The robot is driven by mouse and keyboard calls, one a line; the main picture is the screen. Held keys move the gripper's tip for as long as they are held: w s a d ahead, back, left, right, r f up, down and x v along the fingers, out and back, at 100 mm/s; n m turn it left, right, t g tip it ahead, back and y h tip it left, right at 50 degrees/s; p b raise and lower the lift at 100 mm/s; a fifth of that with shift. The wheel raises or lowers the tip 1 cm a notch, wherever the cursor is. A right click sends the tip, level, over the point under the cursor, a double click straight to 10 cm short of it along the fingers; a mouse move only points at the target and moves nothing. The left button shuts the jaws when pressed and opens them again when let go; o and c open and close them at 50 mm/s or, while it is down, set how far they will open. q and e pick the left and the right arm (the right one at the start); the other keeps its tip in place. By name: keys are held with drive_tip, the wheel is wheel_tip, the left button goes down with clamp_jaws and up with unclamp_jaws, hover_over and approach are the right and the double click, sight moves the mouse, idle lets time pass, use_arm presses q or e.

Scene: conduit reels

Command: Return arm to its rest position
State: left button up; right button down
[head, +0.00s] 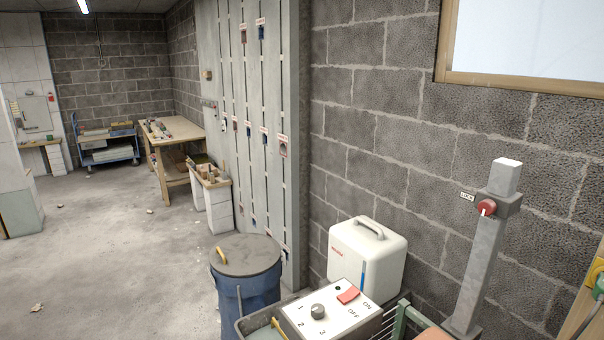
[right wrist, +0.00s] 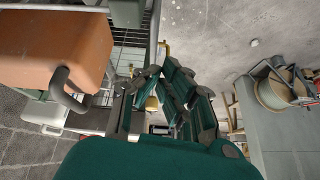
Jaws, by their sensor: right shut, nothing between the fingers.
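My right gripper (right wrist: 159,74) shows in the right wrist view, with dark grey and green fingers. Its fingertips come together and hold nothing. An orange-brown box (right wrist: 55,40) with a dark handle is to the left of the fingers in that view. I cannot tell the gap between it and the gripper. Neither gripper shows in the head view, and my left arm is not in either view.
In the head view, a blue bin (head: 247,290), a white case (head: 366,255) and a switch panel (head: 327,310) stand close in front. A grey post (head: 483,250) with a red knob rises at right. A reel (right wrist: 280,88) shows in the wrist view. The floor (head: 110,255) at left is open.

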drive_tip(key=s+d+f+m+g+h, duration=0.1)
drive_tip(key=s+d, duration=0.2)
drive_tip(key=s, duration=0.2)
drive_tip(key=s+d+f+m+h, duration=0.1)
drive_tip(key=s+d+h, duration=0.1)
drive_tip(key=s, duration=0.3)
drive_tip(key=s+f+g+b, duration=0.1)
drive_tip(key=s+f+b, duration=0.1)
drive_tip(key=f, duration=1.4)
drive_tip(key=s+f+g+b, duration=0.1)
drive_tip(key=f+b, duration=0.1)
drive_tip(key=f, duration=1.4)
use_arm(q)
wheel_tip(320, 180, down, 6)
drive_tip(key=b, duration=0.2)
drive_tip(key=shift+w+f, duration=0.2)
use_arm(e)
drive_tip(key=s+d+f+g, duration=0.1)
drive_tip(key=s+d+f, duration=0.2)
drive_tip(key=s+f, duration=1.2)
wheel_tip(320, 180, down, 2)
drive_tip(key=shift+s+d, duration=0.2)
drive_tip(key=shift+s, duration=0.2)
